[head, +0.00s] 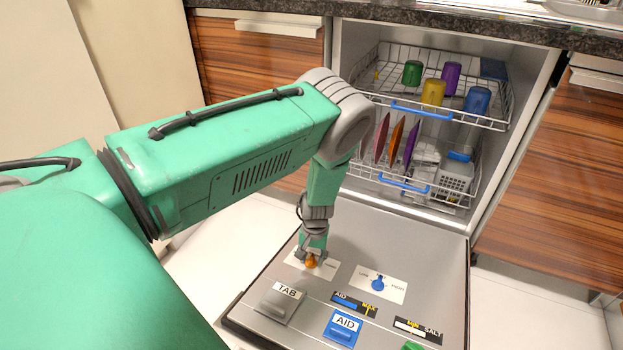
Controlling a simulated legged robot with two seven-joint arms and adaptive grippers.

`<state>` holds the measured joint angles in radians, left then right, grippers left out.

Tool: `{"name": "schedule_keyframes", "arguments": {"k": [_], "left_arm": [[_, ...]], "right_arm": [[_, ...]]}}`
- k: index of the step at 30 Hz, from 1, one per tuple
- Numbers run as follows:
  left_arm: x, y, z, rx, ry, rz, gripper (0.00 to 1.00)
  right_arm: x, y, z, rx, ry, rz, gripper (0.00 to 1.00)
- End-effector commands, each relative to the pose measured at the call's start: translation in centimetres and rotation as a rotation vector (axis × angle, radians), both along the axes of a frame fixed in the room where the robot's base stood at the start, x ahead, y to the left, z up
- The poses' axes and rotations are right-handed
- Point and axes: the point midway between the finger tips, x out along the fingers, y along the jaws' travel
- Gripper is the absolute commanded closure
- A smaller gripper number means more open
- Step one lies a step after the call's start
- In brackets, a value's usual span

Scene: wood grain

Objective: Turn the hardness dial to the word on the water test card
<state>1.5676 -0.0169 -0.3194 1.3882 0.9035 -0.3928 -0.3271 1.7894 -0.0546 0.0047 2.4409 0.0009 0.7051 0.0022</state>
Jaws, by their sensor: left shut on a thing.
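The dishwasher door (415,240) lies open and flat. On it is an orange dial (312,263) on a white label plate. My left gripper (311,256) comes down from above and is shut on this orange dial, hiding part of it and its plate. A blue dial (378,284) on a second white plate sits to the right, with small words at each side too small to read surely. I cannot tell from the lettering which dial is the hardness one. I see no water test card. My right gripper is not in view.
Near the door's front are a grey TAB lid (281,301), a blue AID lid (343,327) and a MIN SALT strip (417,330). Behind, the upper rack (440,113) holds several cups, the lower rack (384,176) plates and a grey basket (456,178).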

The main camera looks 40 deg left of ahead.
Motion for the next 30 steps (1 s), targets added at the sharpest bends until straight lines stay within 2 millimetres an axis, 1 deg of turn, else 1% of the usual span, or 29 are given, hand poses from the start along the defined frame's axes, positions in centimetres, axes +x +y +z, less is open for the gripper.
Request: {"name": "schedule_keyframes", "arguments": {"k": [3,6,14,17,24,27,30], "left_arm": [[-0.01,-0.04,-0.05,0.023,0.008,0.107,1.00],[-0.01,-0.08,-0.04,0.031,0.011,0.152,1.00],[-0.02,-0.07,-0.04,0.032,0.011,0.160,1.00],[-0.01,-0.09,-0.05,0.039,0.014,0.193,1.00],[0.04,-0.09,-0.07,0.094,0.029,0.454,1.00],[0.02,-0.10,-0.07,0.107,0.034,0.526,1.00],[0.04,-0.07,-0.05,0.113,0.035,0.551,1.00]], "right_arm": [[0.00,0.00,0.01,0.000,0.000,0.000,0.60],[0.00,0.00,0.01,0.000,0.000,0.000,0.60],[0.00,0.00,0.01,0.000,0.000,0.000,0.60],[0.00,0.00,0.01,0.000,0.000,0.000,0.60],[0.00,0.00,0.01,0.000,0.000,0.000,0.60],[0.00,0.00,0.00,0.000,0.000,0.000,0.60],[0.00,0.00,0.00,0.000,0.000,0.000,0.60]]}}
